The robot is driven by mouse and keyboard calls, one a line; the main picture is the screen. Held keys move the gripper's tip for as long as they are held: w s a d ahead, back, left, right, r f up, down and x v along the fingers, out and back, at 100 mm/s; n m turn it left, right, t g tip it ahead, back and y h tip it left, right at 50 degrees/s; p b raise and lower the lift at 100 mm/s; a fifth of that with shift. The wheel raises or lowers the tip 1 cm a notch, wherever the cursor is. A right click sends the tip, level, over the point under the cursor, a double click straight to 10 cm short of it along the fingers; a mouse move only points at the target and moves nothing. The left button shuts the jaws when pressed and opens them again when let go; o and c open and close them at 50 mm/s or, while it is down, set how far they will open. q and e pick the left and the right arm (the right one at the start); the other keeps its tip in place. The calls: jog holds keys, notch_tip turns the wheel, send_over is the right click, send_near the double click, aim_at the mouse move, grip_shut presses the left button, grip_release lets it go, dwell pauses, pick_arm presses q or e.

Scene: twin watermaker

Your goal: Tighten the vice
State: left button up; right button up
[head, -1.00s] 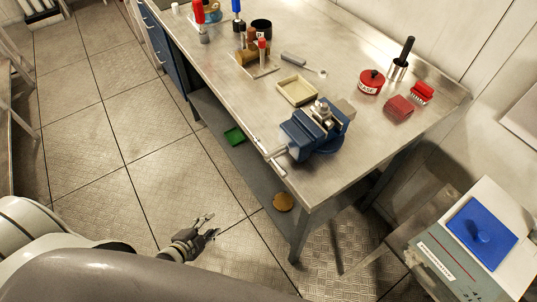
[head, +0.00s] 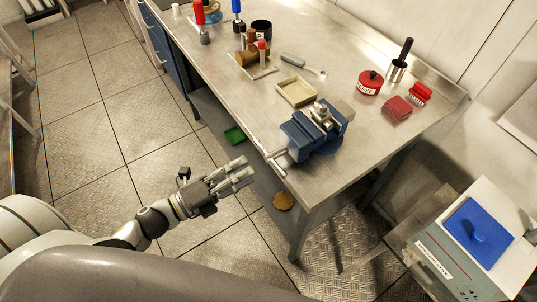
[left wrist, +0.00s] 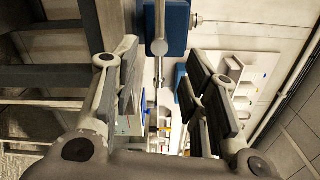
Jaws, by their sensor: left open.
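The blue vice (head: 318,130) is fixed at the front edge of the metal workbench, with a bright metal part clamped or sitting at its top. Its steel handle bar (head: 272,153) sticks out past the bench edge on the left. My left gripper (head: 243,174) is open and empty, a little left of and below the handle, pointing toward it. In the left wrist view the blue vice body (left wrist: 178,28) and its steel handle (left wrist: 159,47) show ahead, in the gap between my left fingers (left wrist: 161,78). They look apart from the fingers. My right gripper is out of view.
A beige tray (head: 297,92), a red tin (head: 370,82), red blocks (head: 397,107) and hand tools stand on the workbench (head: 345,172). The tiled floor at left is clear.

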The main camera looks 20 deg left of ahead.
aim_at(269, 157)
pick_arm(q)
jog(key=p+x, duration=0.2)
jog(key=x, duration=0.6)
jog(key=shift+w, duration=0.15)
jog(key=shift+c, duration=0.2)
grip_shut()
